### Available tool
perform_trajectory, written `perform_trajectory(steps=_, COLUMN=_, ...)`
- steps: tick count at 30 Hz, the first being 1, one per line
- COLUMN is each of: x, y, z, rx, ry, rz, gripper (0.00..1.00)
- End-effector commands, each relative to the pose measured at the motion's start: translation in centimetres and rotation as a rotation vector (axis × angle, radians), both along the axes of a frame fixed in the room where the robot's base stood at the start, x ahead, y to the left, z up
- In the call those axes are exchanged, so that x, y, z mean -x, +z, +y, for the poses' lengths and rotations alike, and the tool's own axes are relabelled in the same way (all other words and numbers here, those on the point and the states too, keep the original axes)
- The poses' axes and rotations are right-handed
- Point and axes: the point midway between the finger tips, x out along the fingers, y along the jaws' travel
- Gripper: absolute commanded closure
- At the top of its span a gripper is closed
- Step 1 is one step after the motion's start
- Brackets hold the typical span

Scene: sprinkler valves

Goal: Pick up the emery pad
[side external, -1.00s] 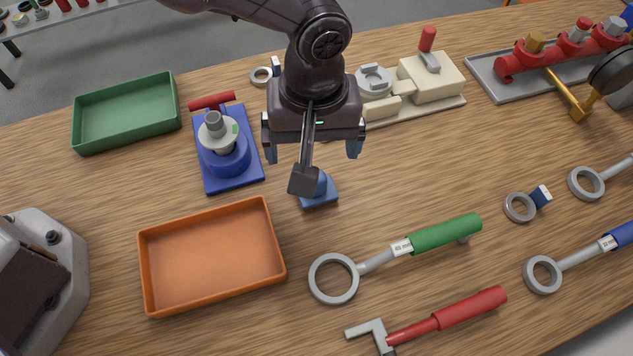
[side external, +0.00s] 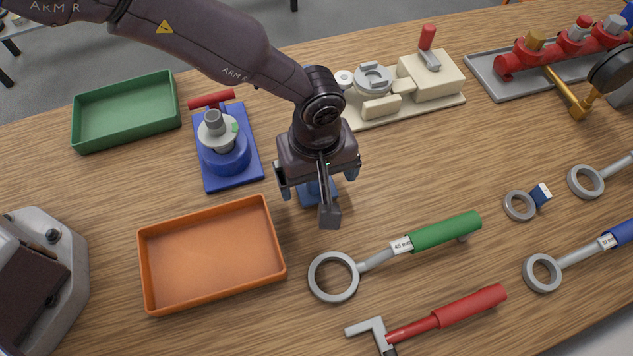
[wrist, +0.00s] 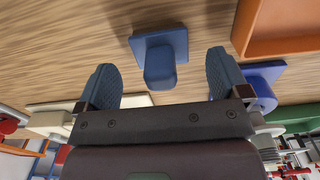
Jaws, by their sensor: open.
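A small blue pad with a raised blue grip, seemingly the emery pad (wrist: 160,66), lies on the wooden table. In the side view the pad (side external: 309,196) is partly hidden under my gripper (side external: 318,184). My gripper is open, with one finger to each side of the pad. I see no contact; the exact height above the pad is hard to tell.
An orange tray (side external: 145,270) lies front left of the pad, and a blue valve stand (side external: 225,150) left of it. A cream fixture (side external: 433,78) stands behind right. A green-handled ring wrench (side external: 445,233) lies front right.

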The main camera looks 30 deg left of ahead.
Motion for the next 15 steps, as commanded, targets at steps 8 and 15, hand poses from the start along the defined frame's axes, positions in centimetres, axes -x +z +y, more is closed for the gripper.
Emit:
perform_trajectory(steps=8, x=0.0, y=-2.9, z=0.0, rx=0.000, ry=0.002, rz=0.001, gripper=0.06)
perform_trajectory(steps=15, x=0.0, y=-2.9, z=0.0, rx=0.001, ry=0.001, rz=0.001, gripper=0.16)
